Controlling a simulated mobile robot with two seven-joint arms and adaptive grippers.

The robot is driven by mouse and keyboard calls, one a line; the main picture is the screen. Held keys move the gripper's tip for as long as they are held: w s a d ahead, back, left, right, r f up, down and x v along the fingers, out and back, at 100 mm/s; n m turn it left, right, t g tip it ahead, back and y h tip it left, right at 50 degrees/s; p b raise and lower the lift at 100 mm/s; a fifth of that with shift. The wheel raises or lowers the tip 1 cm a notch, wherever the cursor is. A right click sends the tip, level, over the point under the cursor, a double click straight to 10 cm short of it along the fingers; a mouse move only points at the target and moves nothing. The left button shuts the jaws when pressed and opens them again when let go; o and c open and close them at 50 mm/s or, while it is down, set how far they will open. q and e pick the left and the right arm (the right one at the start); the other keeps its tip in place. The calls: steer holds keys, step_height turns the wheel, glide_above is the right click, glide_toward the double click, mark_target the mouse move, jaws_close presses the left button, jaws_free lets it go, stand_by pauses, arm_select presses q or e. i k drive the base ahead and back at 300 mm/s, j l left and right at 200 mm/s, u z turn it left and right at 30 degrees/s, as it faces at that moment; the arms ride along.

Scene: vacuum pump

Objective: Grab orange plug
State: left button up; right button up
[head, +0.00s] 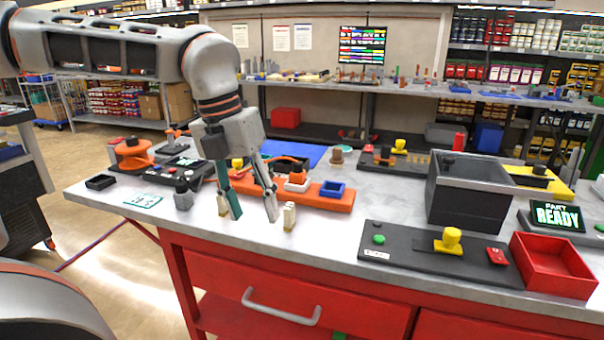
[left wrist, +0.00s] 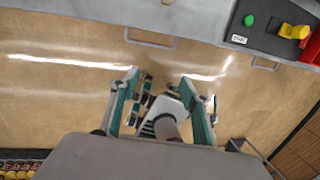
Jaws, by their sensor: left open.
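No single part clearly stands out as the orange plug. An orange and white part (head: 297,181) stands on a long orange base (head: 336,203) near the middle of the table, just behind my left gripper. A round orange part with a handle (head: 133,153) sits at the table's left end. My left gripper (head: 253,214) is open and empty, its fingers pointing down over the table's front edge area and partly hiding the orange base. In the left wrist view its fingers (left wrist: 160,80) are spread apart with floor behind them. My right gripper is not in view.
A black panel with a yellow knob (head: 451,240), a grey bin (head: 470,205) and a red tray (head: 553,281) fill the right side.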

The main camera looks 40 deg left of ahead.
mark_target(297, 176)
steer(key=i+j, duration=0.2)
steer(key=i, duration=0.25)
steer(key=i+j, duration=0.2)
steer(key=i, duration=0.2)
